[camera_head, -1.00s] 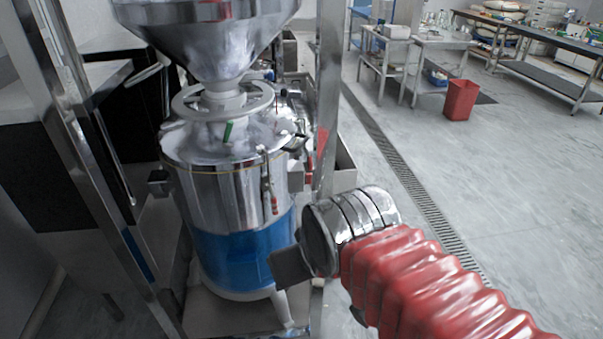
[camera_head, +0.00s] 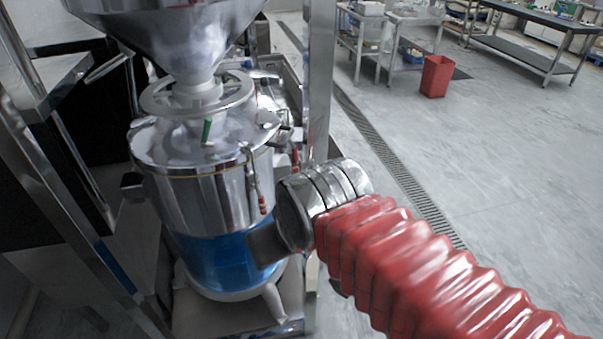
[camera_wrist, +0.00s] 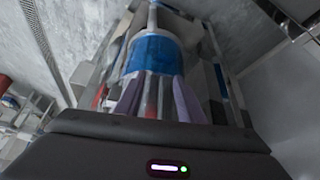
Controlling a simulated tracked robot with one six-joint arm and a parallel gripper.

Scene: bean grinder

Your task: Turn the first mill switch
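The mill is a steel drum (camera_head: 205,200) with a blue lower band (camera_head: 215,262) and a steel hopper (camera_head: 185,35) above. In the wrist view its blue band (camera_wrist: 153,55) shows just beyond the fingers. A green-handled lever (camera_head: 207,131) is on its top, and a red-tipped fitting (camera_head: 262,203) is on its side. I cannot make out which part is the mill switch.
A steel frame post (camera_head: 319,80) stands right of the mill, close to my arm. Another slanted post (camera_head: 60,180) is at the left. A floor drain grate (camera_head: 405,180) runs along open floor at the right. A red bin (camera_head: 436,76) and tables (camera_head: 520,62) stand far back.

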